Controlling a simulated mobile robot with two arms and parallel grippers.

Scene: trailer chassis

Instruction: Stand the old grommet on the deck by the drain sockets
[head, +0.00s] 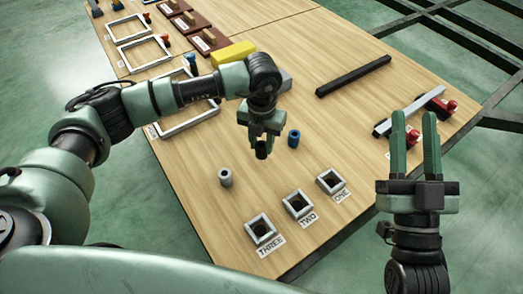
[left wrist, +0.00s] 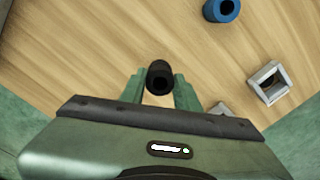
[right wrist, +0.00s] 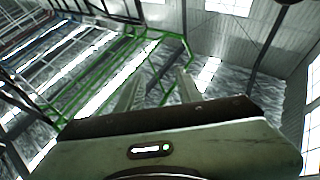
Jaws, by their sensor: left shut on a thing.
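My left gripper (head: 262,143) is shut on a short black hollow grommet (head: 261,150) and holds it over the wooden deck. The black grommet also shows between the fingers in the left wrist view (left wrist: 159,77). A blue grommet (head: 293,139) stands on the deck just right of it, and a grey grommet (head: 225,177) stands to its lower left. The square drain sockets, labelled ONE (head: 330,181), TWO (head: 297,204) and THREE (head: 261,229), line the near edge, their dark holes showing. My right gripper (head: 415,124) is open and empty, near the deck's right side.
A dark bar (head: 354,75) lies on the deck behind. Red-knobbed parts (head: 450,106) and a grey bar sit at the right edge. A yellow block (head: 233,54) and several grey frames (head: 143,53) lie at the far left. Bare deck surrounds the grey and blue grommets.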

